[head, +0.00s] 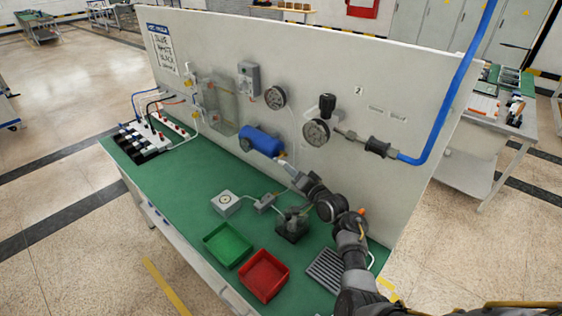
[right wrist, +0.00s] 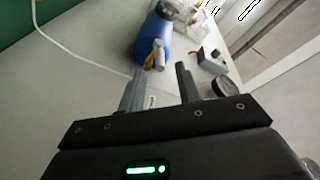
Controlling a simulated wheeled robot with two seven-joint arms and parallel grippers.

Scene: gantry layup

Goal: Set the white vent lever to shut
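A blue cylinder (head: 262,140) is mounted on the panel, with a small pale fitting (head: 282,155) at its right end. In the right wrist view, the blue cylinder (right wrist: 152,38) has a whitish lever-like piece (right wrist: 159,54) at its near end, which looks like the white vent lever. My right gripper (head: 291,168) is just below and right of that end in the head view. In the right wrist view, its fingers (right wrist: 160,88) are apart with nothing between them, and the lever is beyond the tips. Whether they touch it cannot be told. My left gripper is not in view.
Gauges (head: 316,132) and a grey box (head: 249,78) are on the panel. A green bin (head: 228,245), a red bin (head: 264,276) and a white box (head: 225,203) stand on the green bench. A white tube (right wrist: 75,52) runs near the cylinder.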

